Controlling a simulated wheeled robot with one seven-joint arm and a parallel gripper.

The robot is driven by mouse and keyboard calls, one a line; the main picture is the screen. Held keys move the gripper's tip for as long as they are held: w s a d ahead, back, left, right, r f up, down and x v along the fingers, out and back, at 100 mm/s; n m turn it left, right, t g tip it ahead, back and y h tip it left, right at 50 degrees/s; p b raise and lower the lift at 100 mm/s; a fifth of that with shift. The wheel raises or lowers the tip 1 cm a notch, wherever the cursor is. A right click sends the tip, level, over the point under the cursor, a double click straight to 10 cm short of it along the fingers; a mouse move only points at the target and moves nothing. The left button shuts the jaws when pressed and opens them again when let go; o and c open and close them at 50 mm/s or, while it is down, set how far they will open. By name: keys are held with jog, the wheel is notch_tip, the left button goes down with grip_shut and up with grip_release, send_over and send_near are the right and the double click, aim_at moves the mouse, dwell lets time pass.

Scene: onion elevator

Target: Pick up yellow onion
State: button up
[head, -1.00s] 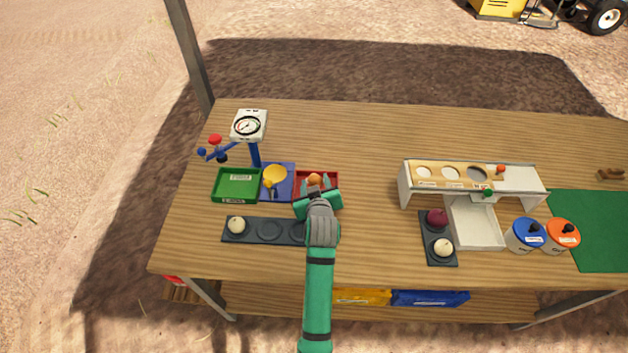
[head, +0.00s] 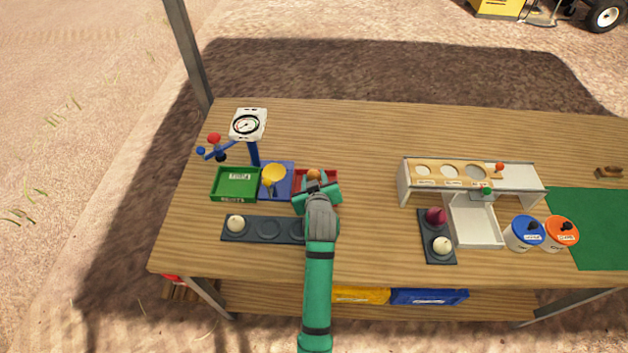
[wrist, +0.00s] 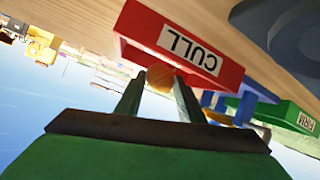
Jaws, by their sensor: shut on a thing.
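The yellow onion (head: 314,174) is a small orange-brown ball at the red bin in the head view. It also shows in the wrist view (wrist: 160,78), between the two fingers. My gripper (head: 315,183) is shut on it, with a finger on each side. The red bin (wrist: 222,62), labelled CULL, is right by the fingertips; in the head view its rim (head: 334,172) shows around the onion. Whether the onion touches the bin floor I cannot tell. My gripper hides the bin's near side in the head view.
A dark tray (head: 268,230) holds a pale onion. A sizing rack (head: 470,175) and another dark tray (head: 438,250) are right. Table between is clear.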

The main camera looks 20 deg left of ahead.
jog(key=s+r, duration=1.1)
jog(key=s, duration=0.3)
jog(key=shift+d+r, duration=0.15)
jog(key=shift+r, duration=0.25)
